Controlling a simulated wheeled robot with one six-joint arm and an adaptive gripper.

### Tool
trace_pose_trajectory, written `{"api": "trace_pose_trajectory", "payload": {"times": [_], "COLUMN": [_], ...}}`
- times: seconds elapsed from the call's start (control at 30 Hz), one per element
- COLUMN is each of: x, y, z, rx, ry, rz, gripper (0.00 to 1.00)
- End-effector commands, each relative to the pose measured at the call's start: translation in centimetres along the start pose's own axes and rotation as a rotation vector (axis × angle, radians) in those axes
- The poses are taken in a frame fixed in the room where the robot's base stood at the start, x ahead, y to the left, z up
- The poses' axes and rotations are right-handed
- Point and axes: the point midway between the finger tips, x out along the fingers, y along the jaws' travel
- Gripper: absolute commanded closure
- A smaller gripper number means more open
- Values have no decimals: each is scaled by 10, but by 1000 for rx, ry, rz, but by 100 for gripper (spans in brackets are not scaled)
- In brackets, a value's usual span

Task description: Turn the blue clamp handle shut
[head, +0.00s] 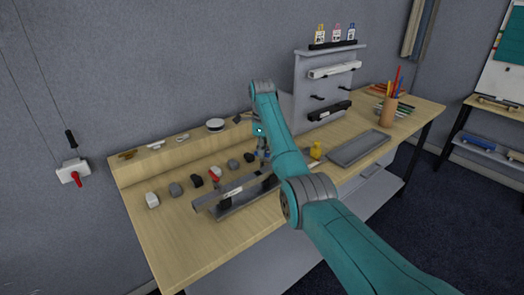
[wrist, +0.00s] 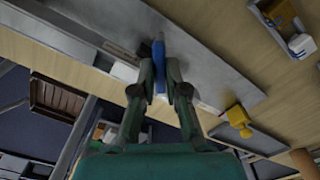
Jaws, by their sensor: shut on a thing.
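The blue clamp handle (wrist: 158,52) stands between my two fingers in the wrist view, its upper part showing beyond the fingertips. My gripper (wrist: 160,88) is shut on it. In the head view my gripper (head: 263,152) is at the right end of the grey clamp fixture (head: 228,209), and the blue handle there is mostly hidden by my arm. The handle's base and exact turn angle cannot be made out.
Several small grey and black blocks (head: 175,189) lie behind the fixture on the table (head: 172,235). To the right are a yellow piece (head: 316,151), a flat grey tray (head: 358,148) and a pencil cup (head: 389,108). A grey panel (head: 311,92) stands behind.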

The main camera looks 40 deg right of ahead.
Motion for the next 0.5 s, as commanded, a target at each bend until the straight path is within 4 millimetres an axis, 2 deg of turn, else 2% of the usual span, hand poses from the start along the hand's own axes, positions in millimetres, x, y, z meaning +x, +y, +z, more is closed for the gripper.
{"api": "trace_pose_trajectory", "payload": {"times": [0.5], "x": [0], "y": [0], "z": [0], "rx": [446], "ry": [-1], "rz": [-1], "gripper": [100]}}
